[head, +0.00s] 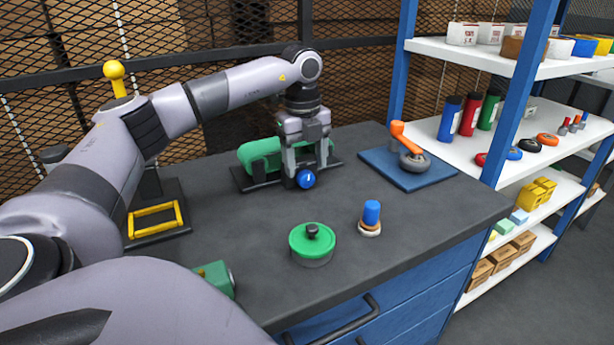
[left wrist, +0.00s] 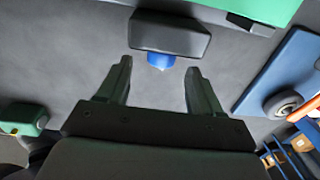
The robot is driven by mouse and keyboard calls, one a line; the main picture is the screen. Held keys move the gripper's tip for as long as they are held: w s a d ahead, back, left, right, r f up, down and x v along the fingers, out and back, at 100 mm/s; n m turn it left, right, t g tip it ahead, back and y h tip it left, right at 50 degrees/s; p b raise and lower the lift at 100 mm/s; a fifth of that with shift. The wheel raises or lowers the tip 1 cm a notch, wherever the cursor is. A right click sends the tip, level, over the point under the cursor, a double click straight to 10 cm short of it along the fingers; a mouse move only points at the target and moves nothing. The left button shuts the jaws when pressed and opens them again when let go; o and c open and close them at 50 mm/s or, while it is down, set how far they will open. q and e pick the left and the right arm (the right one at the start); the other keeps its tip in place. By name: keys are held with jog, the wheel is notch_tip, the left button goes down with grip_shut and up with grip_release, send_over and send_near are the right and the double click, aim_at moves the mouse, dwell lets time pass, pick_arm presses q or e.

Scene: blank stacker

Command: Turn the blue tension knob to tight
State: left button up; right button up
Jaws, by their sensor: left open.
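The blue tension knob (head: 306,179) sits on the front of a dark block below a green rounded machine (head: 262,155) on the bench. A small white mark shows on its face, roughly upright. My left gripper (head: 306,166) points down at the knob with its fingers apart and nothing held. In the left wrist view, the knob (left wrist: 160,60) shows under a dark grey block (left wrist: 168,33), centred between the open fingertips (left wrist: 160,70). I cannot tell the height gap between fingertips and knob. My right gripper is not in view.
A blue mat (head: 408,180) with an orange-handled tool (head: 411,160) lies right of the machine. A green-lidded round pot (head: 312,244) and a blue-topped stamp-like piece (head: 370,218) stand in front. A yellow frame (head: 155,219) is at left. A stocked shelf (head: 452,141) stands right.

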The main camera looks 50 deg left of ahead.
aim_at(307, 173)
pick_arm(q)
jog(key=shift+w+f, duration=0.15)
jog(key=shift+f, duration=1.8)
